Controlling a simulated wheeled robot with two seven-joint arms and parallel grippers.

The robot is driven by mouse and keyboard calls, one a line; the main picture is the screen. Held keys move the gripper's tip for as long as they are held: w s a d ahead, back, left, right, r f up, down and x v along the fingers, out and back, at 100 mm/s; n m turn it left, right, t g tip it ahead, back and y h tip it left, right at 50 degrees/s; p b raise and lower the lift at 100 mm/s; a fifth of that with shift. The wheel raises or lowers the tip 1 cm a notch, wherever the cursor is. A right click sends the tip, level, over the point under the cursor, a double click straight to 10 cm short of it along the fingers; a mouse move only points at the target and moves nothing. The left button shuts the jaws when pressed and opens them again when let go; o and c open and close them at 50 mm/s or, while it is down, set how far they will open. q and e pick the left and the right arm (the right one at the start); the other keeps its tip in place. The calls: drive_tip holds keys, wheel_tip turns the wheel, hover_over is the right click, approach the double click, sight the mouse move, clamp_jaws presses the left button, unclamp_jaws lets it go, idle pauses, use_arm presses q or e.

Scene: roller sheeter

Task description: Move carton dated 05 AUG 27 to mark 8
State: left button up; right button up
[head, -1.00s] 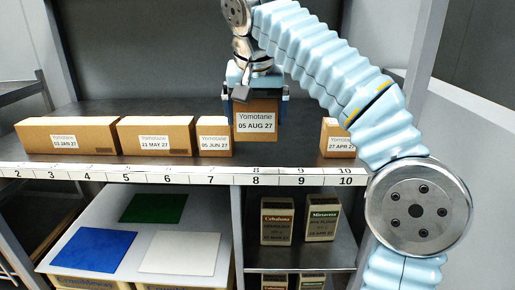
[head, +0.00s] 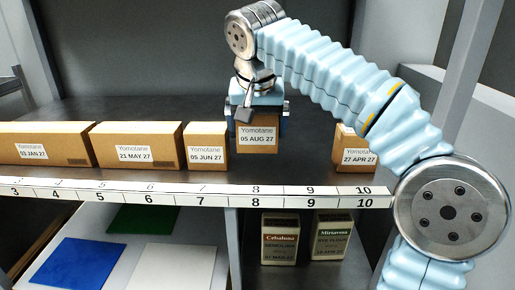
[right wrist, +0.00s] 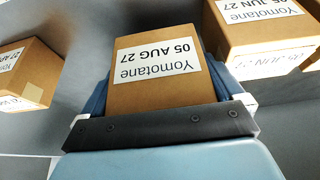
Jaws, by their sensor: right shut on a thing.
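The carton dated 05 AUG 27 (head: 257,141) is brown with a white Yomotane label. It is upright behind mark 8 (head: 256,190) on the shelf's number strip, set back from the front edge. My right gripper (head: 257,118) is shut on it from above, its fingers at the carton's two sides. The right wrist view shows the same carton (right wrist: 150,85) between the fingers. I cannot tell whether its base touches the shelf. My left gripper is not in view.
The 05 JUN 27 carton (head: 206,154) stands close on the left, at mark 7. The 21 MAY 27 (head: 135,156) and 03 JAN 27 (head: 40,155) cartons are further left. The 27 APR 27 carton (head: 354,158) is at mark 10. The shelf (head: 305,165) is clear at mark 9.

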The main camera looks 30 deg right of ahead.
sight(257, 142)
drive_tip(key=shift+f+b, duration=0.45)
drive_tip(key=shift+f, duration=1.55)
drive_tip(key=shift+f, duration=0.1)
drive_tip(key=shift+f, duration=0.1)
drive_tip(key=o, duration=0.8)
drive_tip(key=shift+c, duration=0.2)
drive_tip(key=shift+r, duration=0.35)
drive_tip(key=p+v, duration=0.2)
drive_tip(key=v, duration=0.9)
drive_tip(key=shift+a+f+p, duration=0.1)
drive_tip(key=shift+p, duration=0.2)
drive_tip(key=shift+s+a+r, duration=0.1)
drive_tip(key=shift+s+r, duration=0.1)
drive_tip(key=shift+r, duration=0.2)
